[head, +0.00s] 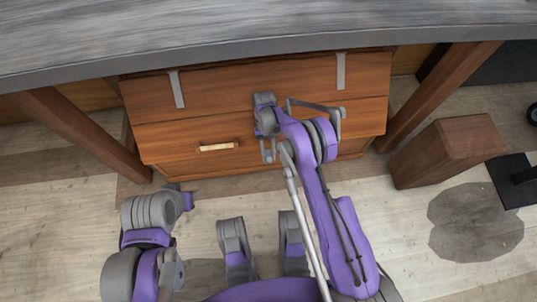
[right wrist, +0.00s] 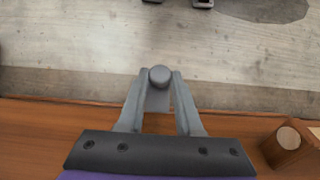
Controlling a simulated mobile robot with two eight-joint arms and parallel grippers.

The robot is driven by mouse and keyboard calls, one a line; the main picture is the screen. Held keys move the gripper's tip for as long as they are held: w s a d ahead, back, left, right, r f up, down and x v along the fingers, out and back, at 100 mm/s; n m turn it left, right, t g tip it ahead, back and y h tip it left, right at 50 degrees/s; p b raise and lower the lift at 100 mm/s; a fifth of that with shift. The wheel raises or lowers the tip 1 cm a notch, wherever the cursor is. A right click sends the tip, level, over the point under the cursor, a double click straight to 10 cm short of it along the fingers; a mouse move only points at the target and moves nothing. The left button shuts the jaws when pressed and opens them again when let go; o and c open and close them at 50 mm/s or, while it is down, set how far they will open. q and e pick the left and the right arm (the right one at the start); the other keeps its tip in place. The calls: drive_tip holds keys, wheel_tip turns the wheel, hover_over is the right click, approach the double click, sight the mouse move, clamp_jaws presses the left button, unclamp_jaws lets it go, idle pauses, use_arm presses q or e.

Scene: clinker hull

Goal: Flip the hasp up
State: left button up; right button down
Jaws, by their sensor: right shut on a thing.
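A wooden chest (head: 205,90) stands under the table. The hasp is a grey strap with a round grey knob, seen in the right wrist view (right wrist: 159,76). In the head view my right arm covers it. My right gripper (head: 267,157) is at the front of the chest, just right of its light handle. In the right wrist view, my right gripper's fingers (right wrist: 159,85) lie on either side of the knob and are shut on the hasp. My left arm is folded at the lower left, and its fingers cannot be made out.
A grey tabletop (head: 230,35) overhangs the chest, with wooden legs (head: 85,130) on both sides. Two grey straps (head: 341,72) run down the chest's upper part. A light handle (head: 218,147) sits on its front. A wooden block (head: 440,155) stands at right on the floor.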

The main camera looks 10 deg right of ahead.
drive_tip(key=c, duration=0.6)
unclamp_jaws()
drive_tip(key=p+v, duration=0.2)
drive_tip(key=v, duration=0.9)
drive_tip(key=shift+f, duration=0.1)
